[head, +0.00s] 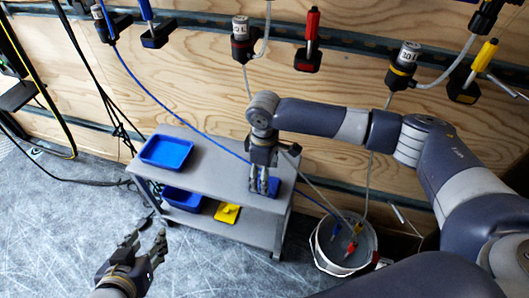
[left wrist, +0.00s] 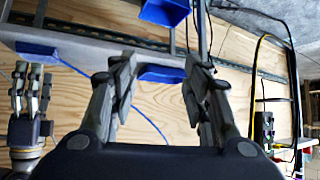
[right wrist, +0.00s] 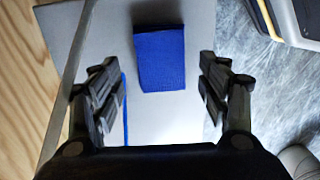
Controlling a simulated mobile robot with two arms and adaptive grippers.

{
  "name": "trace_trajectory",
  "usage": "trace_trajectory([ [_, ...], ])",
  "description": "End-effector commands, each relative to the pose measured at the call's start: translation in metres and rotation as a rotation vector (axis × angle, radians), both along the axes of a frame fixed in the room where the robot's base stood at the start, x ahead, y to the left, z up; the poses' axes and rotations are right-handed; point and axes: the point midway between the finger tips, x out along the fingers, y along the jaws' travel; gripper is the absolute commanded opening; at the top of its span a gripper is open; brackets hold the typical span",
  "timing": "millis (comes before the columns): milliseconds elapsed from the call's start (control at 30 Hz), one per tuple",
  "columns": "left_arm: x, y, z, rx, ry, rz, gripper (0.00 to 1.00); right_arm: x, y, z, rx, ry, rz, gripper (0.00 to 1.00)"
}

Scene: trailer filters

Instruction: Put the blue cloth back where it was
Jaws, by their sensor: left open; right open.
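The blue cloth (head: 274,185) lies on the right part of the grey cart's top (head: 215,165). In the right wrist view the folded cloth (right wrist: 160,60) lies flat on the top, ahead of and between the fingers. My right gripper (head: 264,188) points down over the cloth, open and empty, and partly hides it in the head view. Whether a fingertip touches the cloth, I cannot tell. My left gripper (head: 146,242) is open and empty, in front of the cart at the lower left. The left wrist view shows its spread fingers (left wrist: 160,85).
A blue tray (head: 166,153) stands on the cart's top left. Another blue tray (head: 183,199) and a yellow cloth (head: 227,212) are on the lower shelf. A white bucket (head: 343,250) with hoses stands to the right. A blue hose (head: 165,103) crosses the cart.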

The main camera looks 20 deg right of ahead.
Motion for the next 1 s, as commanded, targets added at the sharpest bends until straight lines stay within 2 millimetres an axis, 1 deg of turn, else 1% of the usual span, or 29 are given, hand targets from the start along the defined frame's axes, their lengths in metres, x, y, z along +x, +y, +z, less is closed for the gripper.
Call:
trace_trajectory([
  [33,-0.008,0.003,-0.004,0.010,0.047,0.004,0.44,0.000,0.000,0.008,0.000,0.000,0.000,0.69],
  [167,-0.032,0.011,-0.020,0.039,0.175,0.013,0.44,0.000,0.000,0.023,0.001,-0.001,0.000,0.69],
  [300,-0.060,0.020,-0.033,0.067,0.310,0.023,0.44,0.000,0.000,0.039,0.000,0.000,0.001,0.69],
  [500,-0.099,0.032,-0.046,0.102,0.484,0.037,0.44,0.000,0.000,0.060,0.001,0.001,0.000,0.69],
  [567,-0.108,0.035,-0.048,0.111,0.524,0.040,0.44,0.000,0.000,0.065,-0.001,0.001,0.000,0.69],
  [633,-0.111,0.036,-0.045,0.113,0.537,0.042,0.44,0.000,0.000,0.075,0.002,-0.001,0.000,0.69],
  [733,-0.114,0.036,-0.044,0.116,0.549,0.042,0.44,0.000,0.000,0.083,-0.001,0.001,0.000,0.69],
  [900,-0.115,0.037,-0.044,0.117,0.555,0.042,0.44,0.000,0.000,0.087,-0.001,0.001,0.000,0.69],
  [1000,-0.115,0.037,-0.044,0.117,0.555,0.042,0.44,-0.003,0.004,0.083,0.006,0.002,0.006,0.69],
])
